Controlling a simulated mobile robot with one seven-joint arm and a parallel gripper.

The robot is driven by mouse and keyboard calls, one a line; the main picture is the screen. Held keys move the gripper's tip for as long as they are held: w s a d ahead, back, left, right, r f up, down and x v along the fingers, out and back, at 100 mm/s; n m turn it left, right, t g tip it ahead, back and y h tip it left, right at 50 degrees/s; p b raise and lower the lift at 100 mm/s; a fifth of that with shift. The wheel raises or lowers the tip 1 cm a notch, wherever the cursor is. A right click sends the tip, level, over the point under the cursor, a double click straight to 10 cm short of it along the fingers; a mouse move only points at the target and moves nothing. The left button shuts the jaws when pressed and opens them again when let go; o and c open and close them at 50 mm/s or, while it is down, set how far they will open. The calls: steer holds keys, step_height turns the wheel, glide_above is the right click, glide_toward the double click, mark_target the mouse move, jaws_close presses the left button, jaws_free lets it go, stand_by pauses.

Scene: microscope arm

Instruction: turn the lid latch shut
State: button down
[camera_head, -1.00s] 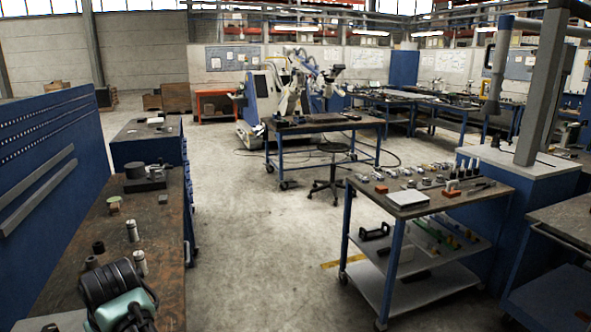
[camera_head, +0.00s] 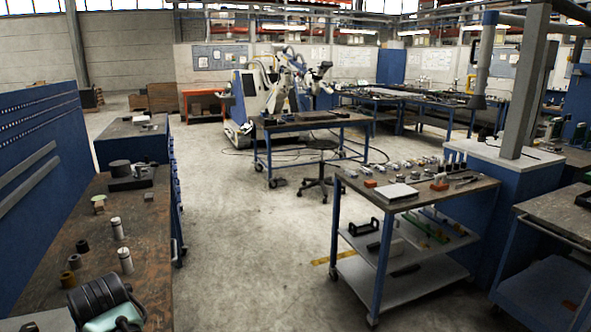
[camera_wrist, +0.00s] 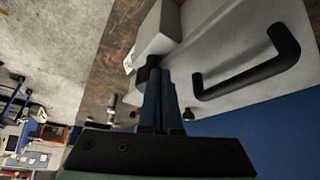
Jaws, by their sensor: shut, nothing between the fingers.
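In the wrist view my gripper (camera_wrist: 158,85) points up the picture, with its two dark fingers together and nothing seen between them. A pale grey panel, perhaps the lid (camera_wrist: 225,62), lies beyond and to the right of the fingers. It bears a black bar handle (camera_wrist: 248,72), apart from the fingers. A small dark piece (camera_wrist: 152,62) is right at the fingertips. I cannot tell whether it is the latch or whether the fingers touch it. A white block (camera_wrist: 158,30) stands just past it.
A brown bench (camera_head: 135,218) at the left of the head view bears small cylinders (camera_head: 118,228) and a black and teal device (camera_head: 105,302). A cart (camera_head: 425,198) with several small parts stands at right. The concrete floor (camera_head: 240,230) between them is clear.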

steer(key=shift+w+a+r, duration=0.1)
steer(key=shift+w+r, duration=0.05)
steer(key=shift+w, duration=0.05)
stand_by(0.5)
steer(key=shift+w+d+p, duration=0.2)
steer(key=shift+p, duration=0.3)
steer(key=shift+w+d, duration=0.15)
steer(key=shift+w+d+p, duration=0.25)
steer(key=shift+w+p, duration=0.2)
steer(key=shift+p, duration=0.1)
steer(key=shift+w+d, duration=0.15)
steer(key=shift+w, duration=0.05)
steer(key=shift+s+d+p, duration=0.1)
steer(key=shift+d+p, duration=0.2)
steer(key=shift+p, duration=0.3)
step_height(320, 180, up, 6)
steer(key=p, duration=0.5)
steer(key=shift+s, duration=0.1)
